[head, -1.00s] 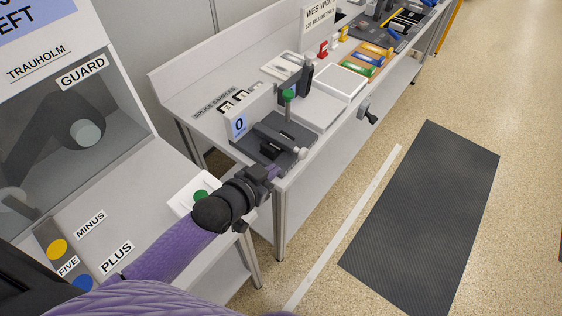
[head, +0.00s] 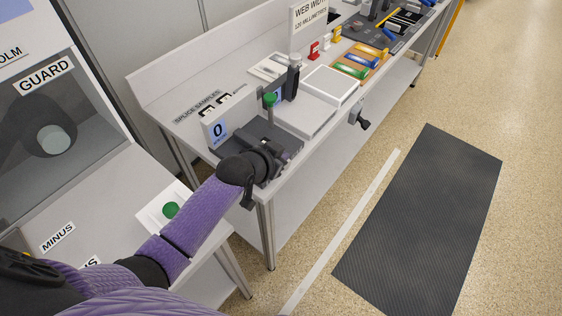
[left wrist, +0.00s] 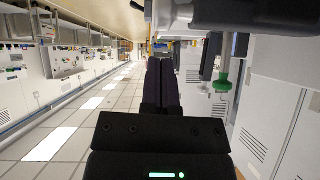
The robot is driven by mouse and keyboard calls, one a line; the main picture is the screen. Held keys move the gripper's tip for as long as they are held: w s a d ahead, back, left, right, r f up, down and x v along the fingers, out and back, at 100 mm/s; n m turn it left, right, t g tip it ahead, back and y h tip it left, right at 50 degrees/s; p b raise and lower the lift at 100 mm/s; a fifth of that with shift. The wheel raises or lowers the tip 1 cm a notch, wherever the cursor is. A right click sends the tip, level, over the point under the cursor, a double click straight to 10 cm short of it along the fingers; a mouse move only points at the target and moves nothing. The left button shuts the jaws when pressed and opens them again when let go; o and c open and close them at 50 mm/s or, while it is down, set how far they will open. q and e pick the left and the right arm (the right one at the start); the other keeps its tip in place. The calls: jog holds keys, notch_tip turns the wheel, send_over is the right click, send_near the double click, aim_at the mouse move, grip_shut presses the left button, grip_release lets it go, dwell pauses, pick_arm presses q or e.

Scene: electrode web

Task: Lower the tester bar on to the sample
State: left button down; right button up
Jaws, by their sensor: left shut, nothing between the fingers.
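The tester stands on the near end of the bench, with a white display box (head: 216,131) reading 0, a dark base (head: 262,132) and a green knob (head: 269,99) on an upright post. The knob also shows at the right in the left wrist view (left wrist: 222,86). My left gripper (head: 284,158) is shut and empty at the tester's front right side, and its hand covers part of the tester. Its closed fingers (left wrist: 162,80) point away from the camera. A dark grey part (left wrist: 240,14), perhaps the tester bar, crosses close above them. I cannot make out a sample under the bar.
A white panel with a green button (head: 170,210) is at the near left. Splice sample cards (head: 208,109) lie behind the tester. A white tray (head: 331,84) and coloured tools (head: 352,68) are further along. A dark handle (head: 358,117) juts from the bench's front edge.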

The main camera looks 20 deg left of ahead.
pick_arm(q)
jog(key=shift+f, duration=0.55)
